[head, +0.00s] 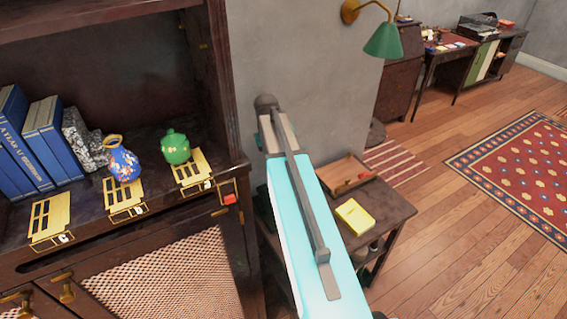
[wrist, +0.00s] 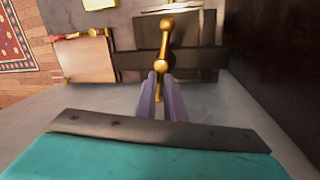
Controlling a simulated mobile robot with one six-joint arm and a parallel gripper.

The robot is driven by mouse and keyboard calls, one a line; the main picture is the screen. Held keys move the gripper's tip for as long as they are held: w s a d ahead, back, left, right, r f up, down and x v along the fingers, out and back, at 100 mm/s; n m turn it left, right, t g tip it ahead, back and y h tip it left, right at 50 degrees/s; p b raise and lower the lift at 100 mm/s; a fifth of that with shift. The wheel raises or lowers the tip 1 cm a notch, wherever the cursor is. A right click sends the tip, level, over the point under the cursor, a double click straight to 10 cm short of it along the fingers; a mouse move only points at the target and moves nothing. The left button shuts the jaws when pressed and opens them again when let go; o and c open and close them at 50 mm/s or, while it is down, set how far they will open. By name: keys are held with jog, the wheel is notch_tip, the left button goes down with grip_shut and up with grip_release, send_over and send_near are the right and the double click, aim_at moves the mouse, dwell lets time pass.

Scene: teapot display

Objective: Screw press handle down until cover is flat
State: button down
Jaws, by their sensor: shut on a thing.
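The gold press handle (wrist: 165,40), a bar with rounded knobs, shows at the upper middle of the wrist view, over a dark crossbar (wrist: 135,62). My gripper (wrist: 157,84) points at it, and its two pale fingers are shut on the handle's near end. A dark flat plate (wrist: 195,30) lies beneath the handle; I cannot tell whether it is the cover or whether it lies flat. In the head view I cannot make out the press or my fingertips; my cyan arm covers part of the side table.
A small side table (head: 395,213) holds a wooden tray (head: 343,172) and a yellow book (head: 355,215). A dark cabinet at left holds blue books (head: 20,145), a blue vase (head: 122,160) and a green teapot (head: 175,147). Open wooden floor (head: 440,230) lies to the right.

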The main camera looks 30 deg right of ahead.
jog(key=m, duration=0.3)
jog(key=d+m+g+b, duration=0.1)
jog(key=m, duration=0.1)
jog(key=shift+s+f+m+y, duration=0.15)
jog(key=shift+s+m+y, duration=0.15)
jog(key=shift+s, duration=0.05)
jog(key=m, duration=0.3)
jog(key=m+y, duration=0.1)
jog(key=m, duration=0.1)
jog(key=shift+s+d+g+b, duration=0.25)
jog(key=shift+s+g+b, duration=0.05)
jog(key=shift+b, duration=0.05)
jog(key=m, duration=0.3)
jog(key=s+m+y, duration=0.1)
jog(key=m, duration=0.1)
jog(key=shift+d+m, duration=0.1)
jog(key=shift+m, duration=0.3)
jog(key=m, duration=0.3)
jog(key=m+y, duration=0.1)
jog(key=m, duration=0.1)
jog(key=shift+s, duration=0.35)
jog(key=c, duration=1.8)
grip_release()
